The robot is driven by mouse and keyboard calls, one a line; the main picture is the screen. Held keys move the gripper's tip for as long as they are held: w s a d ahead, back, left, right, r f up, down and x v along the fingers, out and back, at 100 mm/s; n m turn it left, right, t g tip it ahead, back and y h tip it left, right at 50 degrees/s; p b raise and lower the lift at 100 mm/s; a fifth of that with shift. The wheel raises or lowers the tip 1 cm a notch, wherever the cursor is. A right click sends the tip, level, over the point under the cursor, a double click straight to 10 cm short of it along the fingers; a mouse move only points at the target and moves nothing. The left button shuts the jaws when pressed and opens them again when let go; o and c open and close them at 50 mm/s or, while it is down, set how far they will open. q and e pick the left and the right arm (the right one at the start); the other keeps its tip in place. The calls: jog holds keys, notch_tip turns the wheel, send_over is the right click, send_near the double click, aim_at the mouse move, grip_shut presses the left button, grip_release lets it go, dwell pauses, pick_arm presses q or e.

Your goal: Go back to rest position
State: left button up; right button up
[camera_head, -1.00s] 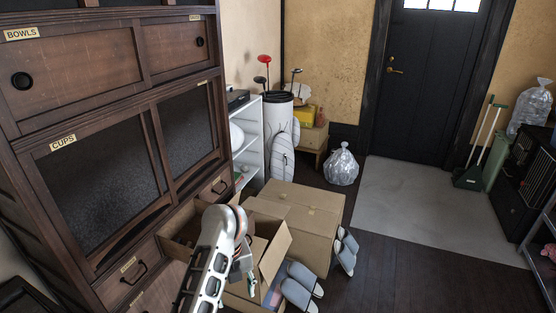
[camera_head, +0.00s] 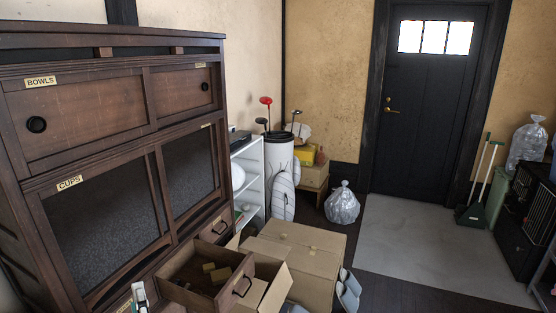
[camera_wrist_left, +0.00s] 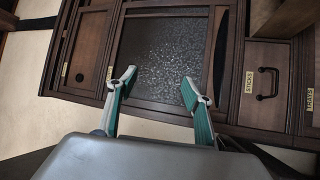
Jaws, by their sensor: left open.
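My left gripper shows at the bottom edge of the head view (camera_head: 139,296), in front of the cabinet and left of the open drawer; only a small part of it is in frame. In the left wrist view its two green and grey fingers (camera_wrist_left: 158,90) are spread wide with nothing between them. They point at the dark wooden cabinet (camera_wrist_left: 88,50), whose textured glass door (camera_wrist_left: 165,55) lies behind the gap, apart from the fingertips as far as I can tell. My right gripper is not in view.
A drawer (camera_head: 178,291) stands pulled out of the cabinet (camera_head: 90,110), with small yellowish items inside. Cardboard boxes (camera_head: 295,255) stand beside it. A white shelf (camera_head: 249,180), golf bag (camera_head: 279,160) and clear bag (camera_head: 342,205) are behind.

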pick_arm(q)
jog(key=s+d+f+m+h, duration=0.45)
jog(key=d+m+h, duration=0.25)
jog(key=m, duration=0.2)
jog(key=s+d+f+m+h, duration=0.3)
jog(key=d+f+m+h, duration=0.35)
jog(key=m, duration=0.25)
jog(key=s+f+m+g, duration=0.7)
jog(key=s+f+m, duration=0.1)
jog(key=s+f, duration=0.5)
jog(key=shift+a+g+p, duration=0.3)
jog(key=shift+p, duration=0.05)
jog(key=shift+f, duration=0.1)
